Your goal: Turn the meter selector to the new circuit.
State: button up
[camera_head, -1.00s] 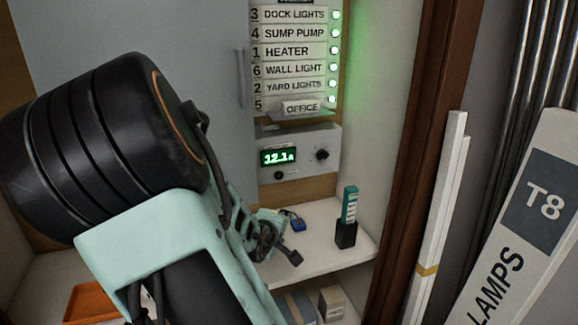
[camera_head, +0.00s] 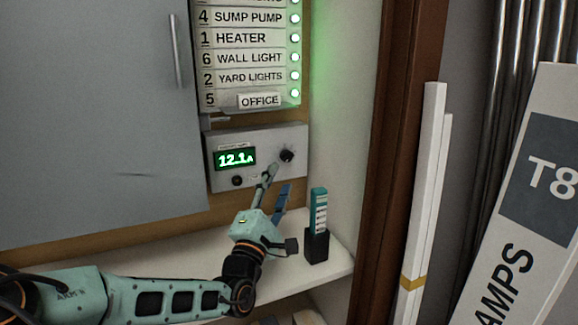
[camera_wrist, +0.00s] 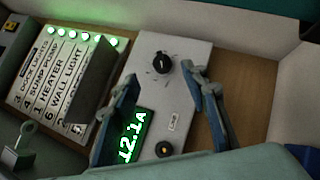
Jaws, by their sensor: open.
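The meter box (camera_head: 262,145) is a grey-white panel on the wall with a green display (camera_head: 235,158) reading 12.1 A. Its selector is a black knob (camera_head: 287,155) right of the display, also seen in the wrist view (camera_wrist: 162,65). A smaller dark knob (camera_head: 237,181) sits below the display. My gripper (camera_head: 278,178) is in front of and below the selector. In the wrist view my gripper (camera_wrist: 160,90) has its blue-padded fingers spread apart, with the selector showing between and beyond them. Nothing is held, and I see no contact with the knob.
A circuit label board (camera_head: 248,60) with green lamps hangs above the meter. A black holder (camera_head: 316,245) with a teal labelled strip (camera_head: 319,208) stands on the shelf (camera_head: 120,262) to the right. A grey cabinet door (camera_head: 90,110) is at left.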

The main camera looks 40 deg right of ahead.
aim_at(288, 159)
jog(key=b+x, duration=0.1)
jog(key=x, duration=0.7)
jog(key=shift+f+b, duration=0.1)
jog(key=shift+b, duration=0.2)
jog(key=shift+c, duration=0.2)
grip_shut()
jog(key=shift+p, duration=0.6)
